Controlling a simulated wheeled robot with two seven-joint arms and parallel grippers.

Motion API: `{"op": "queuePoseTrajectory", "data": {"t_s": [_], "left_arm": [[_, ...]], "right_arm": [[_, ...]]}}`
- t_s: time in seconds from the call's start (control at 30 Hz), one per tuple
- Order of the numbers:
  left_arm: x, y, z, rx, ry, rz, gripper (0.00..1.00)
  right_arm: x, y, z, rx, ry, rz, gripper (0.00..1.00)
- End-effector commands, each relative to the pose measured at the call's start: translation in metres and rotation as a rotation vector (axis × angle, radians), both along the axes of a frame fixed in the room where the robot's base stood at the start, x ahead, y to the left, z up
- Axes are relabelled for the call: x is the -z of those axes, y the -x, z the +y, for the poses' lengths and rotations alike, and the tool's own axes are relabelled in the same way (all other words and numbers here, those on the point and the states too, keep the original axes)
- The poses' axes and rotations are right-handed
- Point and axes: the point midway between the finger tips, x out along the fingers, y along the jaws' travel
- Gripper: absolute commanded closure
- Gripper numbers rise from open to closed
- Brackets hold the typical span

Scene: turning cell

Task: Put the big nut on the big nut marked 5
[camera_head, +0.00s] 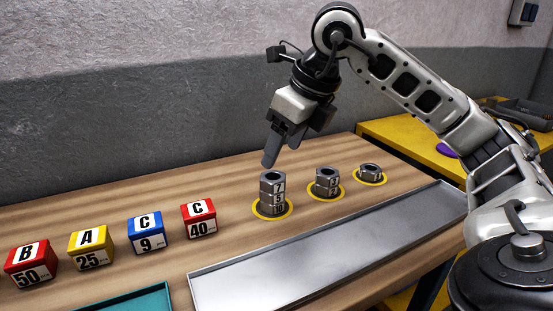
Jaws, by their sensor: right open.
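A stack of grey hex nuts stands on the left yellow ring (257,211). Its top nut (273,178) bears a 7. The nut below it (271,199) seems to bear a 5, though the mark is small. A lower nut sits under that one. A shorter stack of two nuts (326,182) stands on the middle ring, its marks unclear. A single, smaller nut (370,171) lies on the right ring. My right gripper (283,148) is open and empty just above the left stack, tilted, apart from the top nut. My left gripper is out of view.
Cubes marked B 50 (31,263), A 25 (90,248), C 9 (146,232) and C 40 (199,217) stand in a row at left. A long metal tray (330,250) lies in front, a teal tray (140,301) beside it. A wall rises behind the table.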

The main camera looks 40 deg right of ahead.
Motion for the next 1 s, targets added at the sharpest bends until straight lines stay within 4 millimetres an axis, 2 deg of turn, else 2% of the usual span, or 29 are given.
{"op": "queuePoseTrajectory", "data": {"t_s": [0.03,0.1,0.3,0.47,1.0], "left_arm": [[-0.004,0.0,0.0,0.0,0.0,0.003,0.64],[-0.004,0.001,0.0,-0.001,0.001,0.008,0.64],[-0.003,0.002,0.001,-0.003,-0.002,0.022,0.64],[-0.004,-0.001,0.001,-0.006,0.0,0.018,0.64],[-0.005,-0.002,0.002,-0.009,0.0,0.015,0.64]], "right_arm": [[-0.014,0.004,-0.001,0.0,0.0,-0.005,0.37],[-0.027,0.009,-0.002,0.0,-0.001,-0.004,0.37],[-0.05,0.019,-0.004,0.0,0.0,-0.001,0.37],[-0.055,0.022,-0.005,0.001,0.0,0.0,0.37],[-0.054,0.022,-0.005,0.0,0.0,0.001,0.37]]}}
